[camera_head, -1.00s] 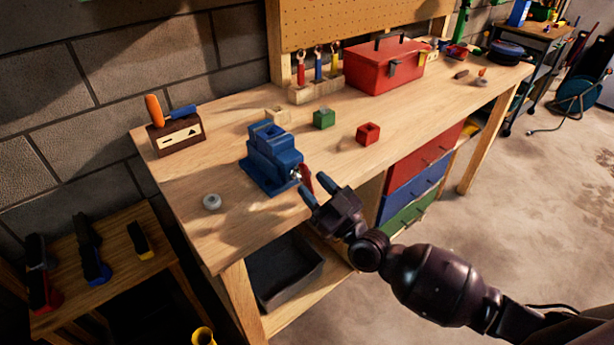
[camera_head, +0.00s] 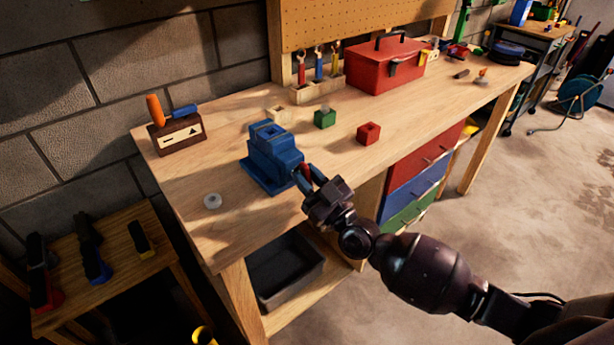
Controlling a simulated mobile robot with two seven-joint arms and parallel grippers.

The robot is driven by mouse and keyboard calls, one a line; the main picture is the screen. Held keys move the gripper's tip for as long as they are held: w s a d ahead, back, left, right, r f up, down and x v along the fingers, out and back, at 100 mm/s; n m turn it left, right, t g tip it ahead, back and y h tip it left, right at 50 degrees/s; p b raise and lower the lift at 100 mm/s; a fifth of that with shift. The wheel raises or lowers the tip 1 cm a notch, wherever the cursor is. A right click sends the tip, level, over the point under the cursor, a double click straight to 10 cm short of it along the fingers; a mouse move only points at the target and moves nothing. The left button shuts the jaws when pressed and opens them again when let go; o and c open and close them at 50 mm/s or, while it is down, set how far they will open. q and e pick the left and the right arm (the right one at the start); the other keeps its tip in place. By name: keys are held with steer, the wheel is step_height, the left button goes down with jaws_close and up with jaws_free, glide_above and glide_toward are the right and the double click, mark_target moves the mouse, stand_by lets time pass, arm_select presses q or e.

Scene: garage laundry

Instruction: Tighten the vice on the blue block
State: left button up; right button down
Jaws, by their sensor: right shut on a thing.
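The blue vice (camera_head: 275,172) is on the workbench near its front left part. A blue block (camera_head: 269,131) appears to sit between the jaws at its top; the similar colours make its edges hard to separate. The vice's red handle (camera_head: 305,172) is at the front right side of the vice, mostly hidden by the fingers. My right gripper (camera_head: 308,176) is shut on this handle, its blue-tipped fingers either side of it.
On the wooden workbench (camera_head: 225,235) stand a green block (camera_head: 325,118), a red block (camera_head: 368,133), a pale wooden block (camera_head: 278,115) and a red toolbox (camera_head: 385,65). A dark bin (camera_head: 285,270) is below.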

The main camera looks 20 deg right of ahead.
arm_select(q)
steer(key=shift+r, duration=0.2)
arm_select(e)
steer(key=shift+m, duration=0.3)
